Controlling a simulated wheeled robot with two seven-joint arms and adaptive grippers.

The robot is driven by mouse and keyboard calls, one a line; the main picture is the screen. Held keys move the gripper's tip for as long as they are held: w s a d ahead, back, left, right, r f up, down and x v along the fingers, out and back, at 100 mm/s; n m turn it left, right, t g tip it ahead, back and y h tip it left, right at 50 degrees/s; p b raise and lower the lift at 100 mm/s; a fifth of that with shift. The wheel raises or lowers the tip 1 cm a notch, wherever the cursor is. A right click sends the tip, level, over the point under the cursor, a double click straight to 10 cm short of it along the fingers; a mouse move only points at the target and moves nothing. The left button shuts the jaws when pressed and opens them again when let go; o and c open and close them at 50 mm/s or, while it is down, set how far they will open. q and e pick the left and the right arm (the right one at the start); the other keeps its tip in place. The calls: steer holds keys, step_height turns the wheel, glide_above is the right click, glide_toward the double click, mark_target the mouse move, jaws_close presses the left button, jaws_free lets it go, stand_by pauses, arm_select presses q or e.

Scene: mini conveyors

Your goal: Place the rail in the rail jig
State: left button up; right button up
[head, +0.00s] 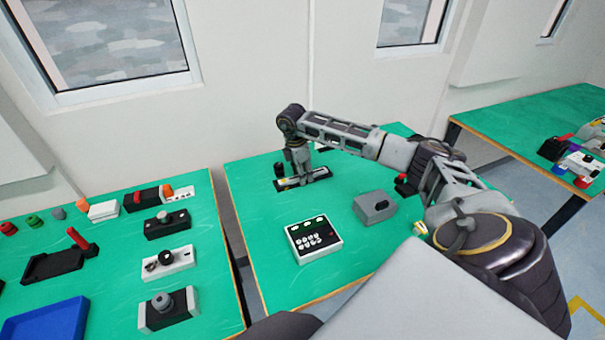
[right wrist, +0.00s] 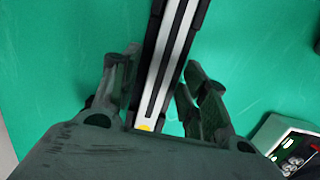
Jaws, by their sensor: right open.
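A long black jig (head: 318,183) lies near the back of the middle table. The rail (head: 288,183), light grey with a dark centre strip, lies lengthwise in it. In the right wrist view the rail (right wrist: 165,60) runs between black side walls (right wrist: 149,55) and has a yellow mark at its near end. My right gripper (head: 301,173) is over the rail. Its fingers (right wrist: 161,60) are open, one on each side of the rail and jig, with green table showing beside them. Whether they touch the jig is unclear. My left gripper is out of view.
A white-and-black button box (head: 313,238) stands at the front of the table, with a grey box (head: 374,207) to its right. A black round piece (head: 279,169) is just left of my right gripper. The left table (head: 110,270) holds several fixtures and a blue tray (head: 45,322).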

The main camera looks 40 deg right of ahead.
steer(key=shift+r, duration=0.65)
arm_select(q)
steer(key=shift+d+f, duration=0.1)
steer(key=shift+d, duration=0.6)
arm_select(e)
step_height(320, 180, up, 11)
steer(key=a, duration=0.1)
steer(key=shift+w+a, duration=0.3)
steer(key=shift+a, duration=0.05)
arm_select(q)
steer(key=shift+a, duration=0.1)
arm_select(e)
steer(key=shift+f, duration=0.1)
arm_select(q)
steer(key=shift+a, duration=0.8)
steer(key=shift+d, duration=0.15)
